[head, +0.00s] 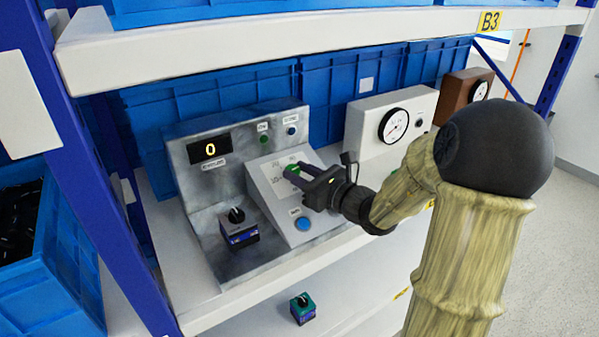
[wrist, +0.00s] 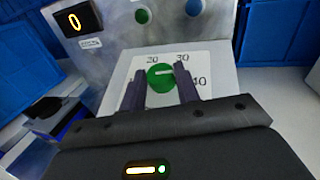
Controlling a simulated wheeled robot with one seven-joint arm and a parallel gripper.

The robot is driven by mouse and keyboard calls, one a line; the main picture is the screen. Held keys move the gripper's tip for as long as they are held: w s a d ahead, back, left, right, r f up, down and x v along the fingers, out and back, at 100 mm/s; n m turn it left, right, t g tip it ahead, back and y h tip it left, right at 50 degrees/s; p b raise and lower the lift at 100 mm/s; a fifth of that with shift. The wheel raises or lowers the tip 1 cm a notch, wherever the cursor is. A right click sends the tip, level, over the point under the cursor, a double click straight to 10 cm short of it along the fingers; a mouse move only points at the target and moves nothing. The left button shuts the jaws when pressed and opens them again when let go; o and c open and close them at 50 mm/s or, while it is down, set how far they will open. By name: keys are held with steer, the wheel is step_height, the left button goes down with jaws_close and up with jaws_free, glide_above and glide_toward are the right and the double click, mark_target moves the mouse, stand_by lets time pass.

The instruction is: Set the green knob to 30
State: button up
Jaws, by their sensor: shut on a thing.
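The green knob (wrist: 160,78) sits on a white sloped dial panel (wrist: 216,58) with printed marks. In the wrist view the marks 20, 30 and 40 can be read around it. A pale line on the knob points up and to the right, toward the side of 30 and 40; its exact setting I cannot tell. My gripper (wrist: 161,88) has its two dark fingers on either side of the knob, shut on it. In the head view my gripper (head: 298,177) reaches the panel from the right and partly hides the green knob (head: 291,170). A display (head: 210,149) reads 0.
A blue button (head: 303,223) is below the knob. A black-knobbed blue switch box (head: 238,228) stands to the left. White and brown gauge boxes (head: 375,113) (head: 461,92) stand to the right. An upper shelf (head: 260,40) overhangs the console. A green switch box (head: 302,307) sits lower.

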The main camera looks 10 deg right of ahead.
steer(key=n+g+y, duration=0.1)
steer(key=n+g+y+p, duration=0.1)
steer(key=n, duration=0.1)
steer(key=n+g+y+p, duration=0.1)
steer(key=shift+w+d+r+g+y, duration=0.25)
steer(key=shift+g+y, duration=0.05)
steer(key=shift+y, duration=0.1)
steer(key=n+g+p, duration=0.1)
steer(key=n+g+y+p, duration=0.1)
steer(key=n+g+p, duration=0.1)
steer(key=shift+w+d+r+n, duration=0.15)
steer(key=shift+w+n, duration=0.05)
steer(key=shift+n, duration=0.1)
steer(key=n+g+y+p, duration=0.1)
steer(key=n+g+p, duration=0.1)
steer(key=g, duration=0.1)
steer(key=shift+w+n+p, duration=0.15)
steer(key=shift+n+p, duration=0.15)
steer(key=shift+n, duration=0.1)
steer(key=shift+w+n+g+p, duration=0.15)
steer(key=shift+n+g+p, duration=0.8)
steer(key=shift+g, duration=0.35)
steer(key=shift+n, duration=0.25)
steer(key=o, duration=1)
steer(key=shift+c, duration=0.2)
